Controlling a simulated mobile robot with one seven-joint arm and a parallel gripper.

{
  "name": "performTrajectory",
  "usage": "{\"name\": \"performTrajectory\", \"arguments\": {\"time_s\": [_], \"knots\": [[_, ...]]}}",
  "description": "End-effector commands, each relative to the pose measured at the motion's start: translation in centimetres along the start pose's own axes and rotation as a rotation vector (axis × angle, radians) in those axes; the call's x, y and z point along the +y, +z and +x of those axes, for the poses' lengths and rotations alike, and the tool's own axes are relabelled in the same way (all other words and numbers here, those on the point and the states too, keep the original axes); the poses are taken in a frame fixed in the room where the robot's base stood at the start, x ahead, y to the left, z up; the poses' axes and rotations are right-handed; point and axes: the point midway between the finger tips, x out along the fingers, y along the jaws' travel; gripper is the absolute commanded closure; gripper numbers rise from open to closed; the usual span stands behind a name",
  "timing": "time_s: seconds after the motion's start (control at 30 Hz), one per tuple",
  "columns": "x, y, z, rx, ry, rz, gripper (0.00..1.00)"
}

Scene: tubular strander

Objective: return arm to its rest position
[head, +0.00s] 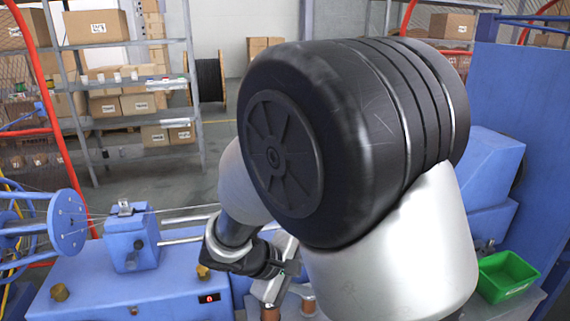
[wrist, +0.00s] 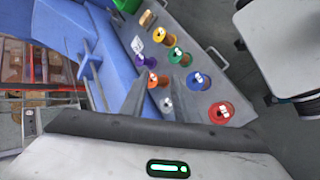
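My arm fills the middle of the head view, bent over the blue machine (head: 150,290). My gripper (head: 270,292) hangs low behind the arm, partly hidden by it. In the wrist view its two grey fingers stand apart, with the space between the fingertips (wrist: 160,82) showing nothing held. Below and beyond the fingers is a grey tray (wrist: 205,42) with several bobbins with coloured tops, among them a red one (wrist: 221,112), a blue one (wrist: 198,80) and a green one (wrist: 176,54). The fingers appear above the bobbins; contact cannot be told.
A green bin (head: 505,276) stands at the right, beside blue machine housings (head: 490,165). A blue disc with wires (head: 67,222) is at the left. Shelves with boxes (head: 120,75) and a black reel (head: 208,80) stand behind. Red guard frames (head: 50,100) edge the machine.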

Motion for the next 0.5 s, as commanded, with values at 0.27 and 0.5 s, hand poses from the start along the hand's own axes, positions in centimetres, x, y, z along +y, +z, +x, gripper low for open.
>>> {"name": "performTrajectory", "arguments": {"time_s": [0.27,0.5], "knots": [[4.7,11.8,-4.7,0.065,-0.361,0.431,0.72],[6.0,18.4,-9.8,0.236,-0.55,0.772,0.72]]}}
